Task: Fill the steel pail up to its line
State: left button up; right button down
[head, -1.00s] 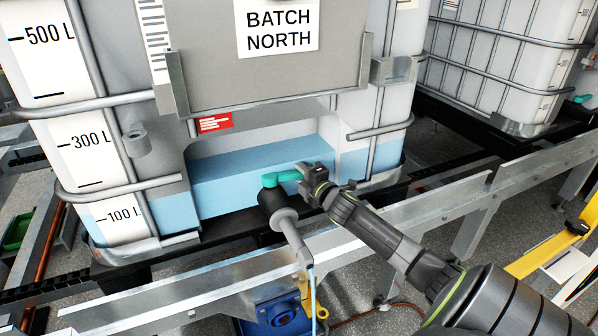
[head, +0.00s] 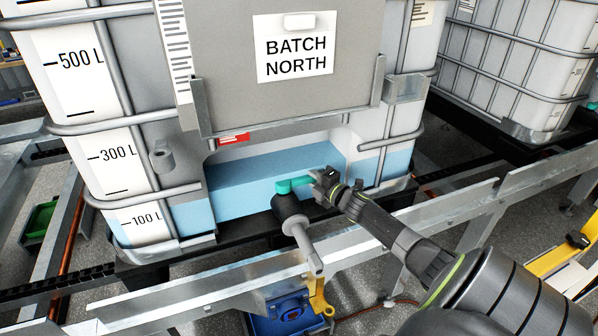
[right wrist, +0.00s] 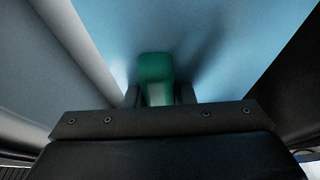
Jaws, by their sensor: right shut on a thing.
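The teal valve handle (head: 290,185) sits on the black outlet valve (head: 288,208) of the Batch North tank. My right gripper (head: 318,182) is shut on the handle's outer end. In the right wrist view the teal handle (right wrist: 155,72) stands between the fingers of my right gripper (right wrist: 158,96). A grey spout (head: 305,248) slopes down from the valve over the steel rail. No stream shows below its tip. The steel pail is not in view. My left gripper is not in view.
The white caged tank (head: 105,175) holds blue liquid, its level between the 100 L and 300 L marks. A galvanised rail (head: 190,290) runs in front. Below the spout is a blue unit (head: 285,312) with a yellow bracket (head: 319,298). Another caged tank (head: 510,75) stands at the right.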

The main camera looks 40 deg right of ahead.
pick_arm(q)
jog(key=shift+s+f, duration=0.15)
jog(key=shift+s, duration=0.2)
pick_arm(e)
jog(key=shift+r, duration=0.15)
jog(key=c, duration=1.2)
grip_release()
jog(key=shift+w, duration=0.1)
jog(key=shift+c, duration=0.2)
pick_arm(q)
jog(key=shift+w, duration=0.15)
